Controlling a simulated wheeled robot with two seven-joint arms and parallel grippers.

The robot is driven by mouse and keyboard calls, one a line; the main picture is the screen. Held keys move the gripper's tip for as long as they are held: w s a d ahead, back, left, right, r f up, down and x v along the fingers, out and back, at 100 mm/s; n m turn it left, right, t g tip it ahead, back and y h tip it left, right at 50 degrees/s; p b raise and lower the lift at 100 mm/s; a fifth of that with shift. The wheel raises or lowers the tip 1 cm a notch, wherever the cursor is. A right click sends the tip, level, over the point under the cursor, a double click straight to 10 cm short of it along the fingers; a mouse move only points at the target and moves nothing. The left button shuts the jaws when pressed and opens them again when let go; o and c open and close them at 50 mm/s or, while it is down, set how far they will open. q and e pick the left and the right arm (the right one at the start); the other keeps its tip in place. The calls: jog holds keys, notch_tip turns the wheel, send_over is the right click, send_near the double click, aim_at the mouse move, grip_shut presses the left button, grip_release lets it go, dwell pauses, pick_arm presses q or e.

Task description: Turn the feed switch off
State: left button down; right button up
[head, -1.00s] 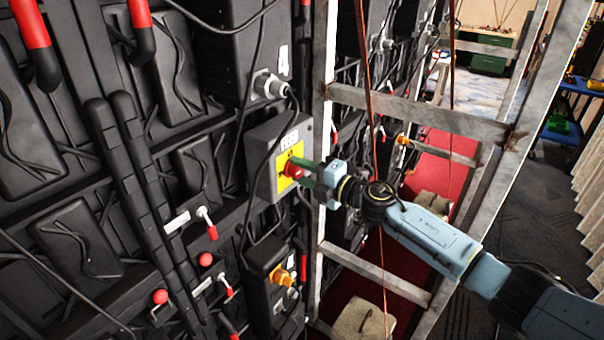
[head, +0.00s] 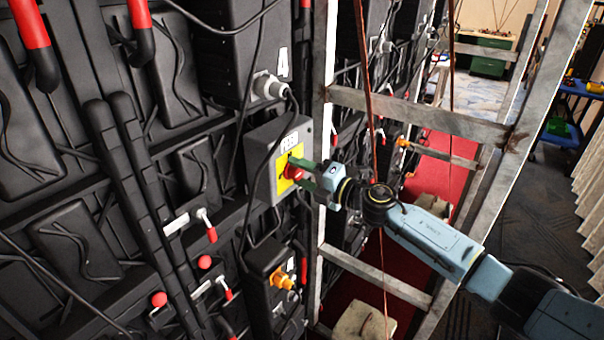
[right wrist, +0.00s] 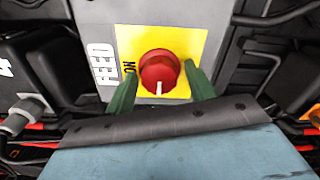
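The feed switch is a red round knob (head: 292,173) on a yellow plate (head: 283,184), on a grey box (head: 262,165) marked FEED. In the right wrist view the knob (right wrist: 160,72) has a white mark at its lower edge, a quarter turn from the ON label (right wrist: 129,71). No OFF label can be read. My right gripper (head: 297,169) is at the knob. In the right wrist view its green fingers (right wrist: 160,84) stand either side of the knob, with small gaps to it. My left gripper is not in view.
An orange connector (head: 282,279) sits on a black box below the switch. Black cables hang just left of the switch box. A grey metal frame post (head: 322,90) stands close right of it, and a cross bar (head: 420,116) runs above my right arm.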

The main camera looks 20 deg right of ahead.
jog(key=shift+o, duration=0.3)
jog(key=b+v, duration=0.1)
jog(key=v, duration=1.2)
jog(key=shift+s+d+b, duration=0.15)
jog(key=shift+b, duration=0.25)
